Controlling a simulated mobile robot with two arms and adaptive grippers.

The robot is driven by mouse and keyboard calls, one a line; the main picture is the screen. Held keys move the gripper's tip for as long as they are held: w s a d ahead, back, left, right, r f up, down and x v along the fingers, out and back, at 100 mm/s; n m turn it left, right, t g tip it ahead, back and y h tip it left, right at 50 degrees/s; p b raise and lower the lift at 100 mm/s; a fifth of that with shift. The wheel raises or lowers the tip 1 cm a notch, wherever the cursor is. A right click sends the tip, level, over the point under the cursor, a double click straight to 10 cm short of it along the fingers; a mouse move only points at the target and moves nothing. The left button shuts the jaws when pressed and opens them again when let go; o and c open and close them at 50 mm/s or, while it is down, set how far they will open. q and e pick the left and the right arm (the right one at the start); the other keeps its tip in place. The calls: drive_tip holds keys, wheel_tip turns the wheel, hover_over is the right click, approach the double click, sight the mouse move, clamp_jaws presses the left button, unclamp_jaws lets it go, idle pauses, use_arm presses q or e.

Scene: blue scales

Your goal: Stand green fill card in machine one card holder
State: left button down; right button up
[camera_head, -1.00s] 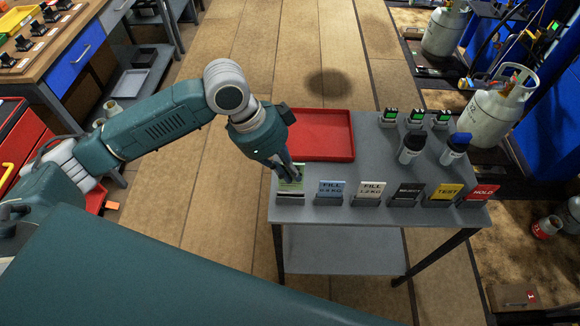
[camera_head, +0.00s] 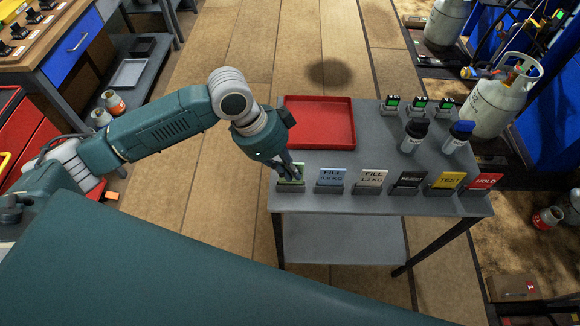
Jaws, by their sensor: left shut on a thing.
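The green card (camera_head: 291,181) is at the front left of the grey cart top, at the left end of a row of cards. My left gripper (camera_head: 288,174) reaches down to it from above and is shut on its upper part. The fingers hide some of the card, and its lower edge is at a small dark stand (camera_head: 291,189); I cannot tell whether it is clear of that stand. My right gripper is not in view. I cannot make out which thing is the machine one card holder.
Gas cylinders (camera_head: 498,100) stand at the right. Open floor (camera_head: 225,55) lies behind and left of the cart.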

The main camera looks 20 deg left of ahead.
use_arm(q)
drive_tip(key=shift+f, duration=0.95)
idle(0.6)
drive_tip(key=c, duration=1.8)
unclamp_jaws()
drive_tip(key=shift+o, duration=0.2)
drive_tip(key=v, duration=1.2)
